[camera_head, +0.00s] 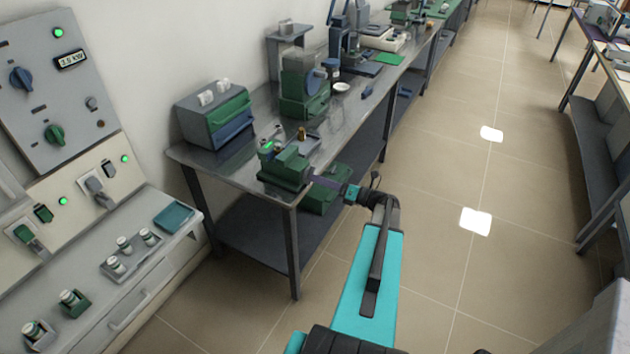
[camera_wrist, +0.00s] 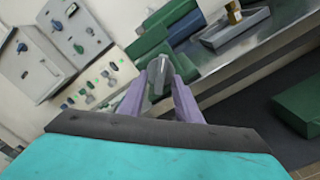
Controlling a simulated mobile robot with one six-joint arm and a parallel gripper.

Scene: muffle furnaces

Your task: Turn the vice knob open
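The green vice (camera_head: 284,170) sits on the near corner of the metal bench, and its green body also shows in the wrist view (camera_wrist: 152,45). A grey knob (camera_wrist: 159,74) stands out from the vice toward me. My gripper (camera_head: 316,181) is at the vice's right side, just off the bench edge. In the wrist view its two purple fingers (camera_wrist: 159,84) are apart, one on each side of the knob. Narrow gaps seem to show beside the knob; any contact is hard to tell. The knob is hidden in the head view.
A green and blue drawer box (camera_head: 215,115) and a green machine (camera_head: 304,90) stand farther back on the bench (camera_head: 180,153). A green box (camera_head: 325,195) lies on the shelf below. Control panels (camera_head: 50,85) are at the left. The tiled floor (camera_head: 440,150) at the right is clear.

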